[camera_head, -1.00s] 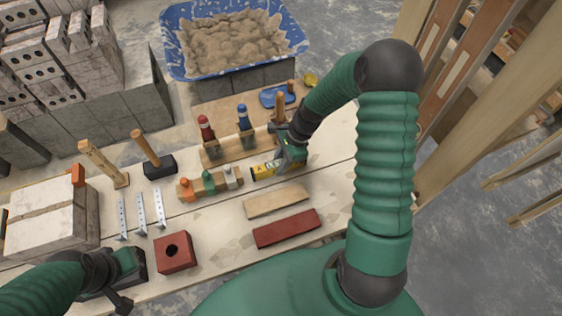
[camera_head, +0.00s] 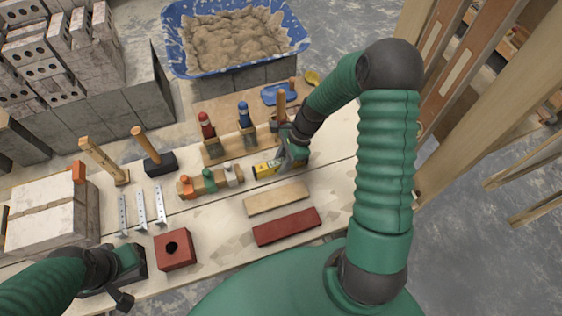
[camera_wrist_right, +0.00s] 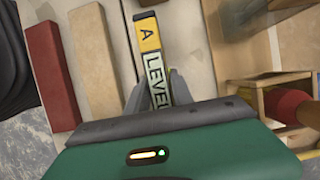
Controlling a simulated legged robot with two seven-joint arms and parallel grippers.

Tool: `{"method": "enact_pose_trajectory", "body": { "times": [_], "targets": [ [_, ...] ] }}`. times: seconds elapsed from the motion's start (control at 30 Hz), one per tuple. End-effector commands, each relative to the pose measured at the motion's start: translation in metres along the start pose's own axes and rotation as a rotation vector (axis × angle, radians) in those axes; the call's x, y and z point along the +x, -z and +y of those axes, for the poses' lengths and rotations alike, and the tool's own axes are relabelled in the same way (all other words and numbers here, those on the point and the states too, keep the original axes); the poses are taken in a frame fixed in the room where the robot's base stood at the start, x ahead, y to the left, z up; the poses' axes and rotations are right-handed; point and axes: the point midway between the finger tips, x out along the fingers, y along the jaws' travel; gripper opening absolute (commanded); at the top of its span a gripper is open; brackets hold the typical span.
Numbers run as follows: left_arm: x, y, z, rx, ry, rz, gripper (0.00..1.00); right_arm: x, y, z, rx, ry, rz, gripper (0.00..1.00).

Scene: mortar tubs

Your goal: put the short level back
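The short level is a yellow bar with a pale lettered label; it shows in the head view (camera_head: 264,170) on or just above the bench and in the right wrist view (camera_wrist_right: 149,38). My right gripper (camera_head: 287,158) is at its right part. In the right wrist view the fingers of the right gripper (camera_wrist_right: 158,92) lie close against both sides of the level, with no clear gap. The level's near end is hidden by the gripper. My left gripper (camera_head: 122,292) is at the lower left, empty as far as I see; its fingers are unclear.
Beside the level stand a wooden block with coloured pieces (camera_head: 209,181) and a rack with handled tools (camera_head: 213,153). A tan bar (camera_head: 276,198) and a red bar (camera_head: 287,226) lie in front. A blue mortar tub (camera_head: 181,58) is behind. Wooden posts (camera_head: 485,110) rise at right.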

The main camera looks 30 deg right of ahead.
Motion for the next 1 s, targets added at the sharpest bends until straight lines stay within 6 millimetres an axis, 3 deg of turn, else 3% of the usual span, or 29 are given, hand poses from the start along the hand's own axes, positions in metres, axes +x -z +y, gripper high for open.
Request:
{"method": "enact_pose_trajectory", "body": {
  "times": [0.17,0.53,0.67,1.0],
  "targets": [
    [0.000,0.000,0.000,0.000,0.000,0.000,0.00,0.000,0.000,0.000,-0.001,0.000,0.000,0.51],
    [-0.003,0.001,0.000,0.000,0.000,0.000,0.00,-0.009,0.000,-0.001,-0.001,0.002,0.001,0.51],
    [-0.011,0.003,0.000,0.000,0.000,0.000,0.00,-0.037,-0.001,-0.001,-0.001,0.005,0.002,0.51],
    [-0.034,0.008,0.000,0.000,0.000,0.000,0.00,-0.134,0.000,-0.002,-0.001,0.004,0.002,0.51]
  ]
}}
